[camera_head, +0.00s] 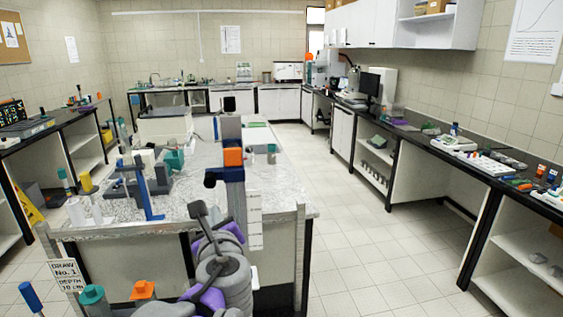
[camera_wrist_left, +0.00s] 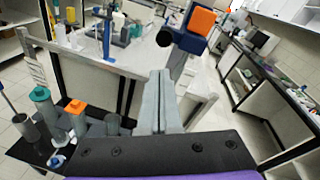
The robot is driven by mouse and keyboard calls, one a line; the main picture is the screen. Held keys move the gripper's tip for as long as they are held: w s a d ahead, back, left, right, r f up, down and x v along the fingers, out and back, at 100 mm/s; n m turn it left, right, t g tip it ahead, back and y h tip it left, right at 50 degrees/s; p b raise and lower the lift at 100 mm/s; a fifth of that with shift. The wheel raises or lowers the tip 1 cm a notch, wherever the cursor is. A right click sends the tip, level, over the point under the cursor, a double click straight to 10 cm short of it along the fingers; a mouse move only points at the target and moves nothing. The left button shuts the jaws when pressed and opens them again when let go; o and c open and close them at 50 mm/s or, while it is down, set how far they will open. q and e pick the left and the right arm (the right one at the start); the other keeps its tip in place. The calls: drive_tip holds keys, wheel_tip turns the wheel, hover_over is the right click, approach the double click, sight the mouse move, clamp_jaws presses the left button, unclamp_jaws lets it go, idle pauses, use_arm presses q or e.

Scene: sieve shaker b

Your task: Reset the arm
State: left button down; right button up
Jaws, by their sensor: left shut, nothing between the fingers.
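My left gripper (camera_head: 236,192) is at the lower middle of the head view, in front of the near end of the stone-topped bench (camera_head: 290,190). Its grey fingers are together with nothing between them, and they also show upright in the left wrist view (camera_wrist_left: 162,82). My grey and purple left arm comes up from the bottom edge and hides part of the bench front. A blue stand with an orange block (camera_head: 233,157) is just beyond the fingertips; I cannot tell the exact gap. My right gripper is not in view.
A blue clamp-like stand (camera_head: 146,190) and bottles stand on the bench's left part. A teal-capped container (camera_head: 94,298) and an orange-topped container (camera_head: 143,291) are low at the left, near my arm. The tiled floor (camera_head: 360,235) to the right is clear.

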use_arm(q)
drive_tip(key=s+a+f+n+g+h, duration=0.1)
drive_tip(key=s+a+f+n+g, duration=0.2)
drive_tip(key=s+f+n, duration=0.6)
drive_tip(key=s+a+f+n+g+h, duration=0.15)
drive_tip(key=s+f+n+g, duration=0.25)
drive_tip(key=f+n, duration=0.55)
drive_tip(key=s+d+f+n+g+h, duration=0.1)
drive_tip(key=s+d+f+n+h, duration=0.1)
drive_tip(key=s+f+n, duration=0.2)
drive_tip(key=s+d+f+n+g+h, duration=0.1)
drive_tip(key=s+d+f+n+h, duration=0.1)
drive_tip(key=s+f, duration=0.4)
wheel_tip(320, 180, down, 6)
drive_tip(key=shift+d+r+n, duration=0.25)
drive_tip(key=shift+d+n, duration=0.45)
drive_tip(key=shift+n, duration=0.55)
